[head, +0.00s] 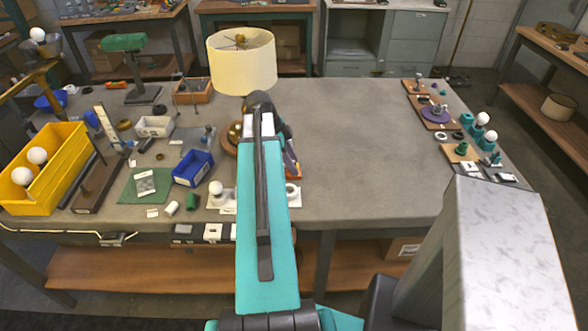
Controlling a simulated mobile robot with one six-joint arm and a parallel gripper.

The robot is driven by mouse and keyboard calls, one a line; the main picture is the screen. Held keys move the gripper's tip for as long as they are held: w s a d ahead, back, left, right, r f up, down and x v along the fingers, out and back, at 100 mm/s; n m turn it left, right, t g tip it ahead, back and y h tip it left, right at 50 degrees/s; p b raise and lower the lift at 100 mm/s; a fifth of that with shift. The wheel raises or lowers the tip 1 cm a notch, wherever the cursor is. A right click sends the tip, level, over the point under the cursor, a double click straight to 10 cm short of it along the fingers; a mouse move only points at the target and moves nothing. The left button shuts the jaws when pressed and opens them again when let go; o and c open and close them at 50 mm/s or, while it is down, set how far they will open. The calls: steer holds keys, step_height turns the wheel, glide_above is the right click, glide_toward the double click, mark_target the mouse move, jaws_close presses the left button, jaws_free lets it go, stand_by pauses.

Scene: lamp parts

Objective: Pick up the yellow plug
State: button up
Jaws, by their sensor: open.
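I cannot make out a yellow plug in the head view; it may be hidden or too small to tell. My teal arm reaches up the middle of the picture over the workbench (370,150), and its far end bends down in front of the lamp. My gripper is hidden behind my own arm, so its fingers and anything near them do not show. A lamp with a cream shade (243,65) stands just beyond the arm's far end, its brass base (233,135) partly covered by the arm.
A yellow bin (45,185) with white bulbs, a blue bin (193,170) and a green mat (130,190) crowd the left side. Boards with small parts, including a purple disc (436,114), line the right edge. The bench between arm and boards is clear. A white cable (60,231) runs along the front-left edge.

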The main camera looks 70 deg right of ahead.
jaws_close()
steer(key=shift+r, duration=0.15)
steer(key=shift+r+p, duration=1.05)
steer(key=shift+r, duration=0.75)
steer(key=shift+a+f, duration=0.1)
steer(key=shift+a, duration=0.3)
steer(key=a, duration=0.7)
steer(key=shift+s+a+r, duration=0.2)
steer(key=shift+a+r, duration=0.05)
steer(key=shift+r, duration=0.05)
steer(key=shift+s+d+f+b, duration=0.1)
steer(key=shift+d+f+b, duration=0.1)
steer(key=shift+b, duration=0.8)
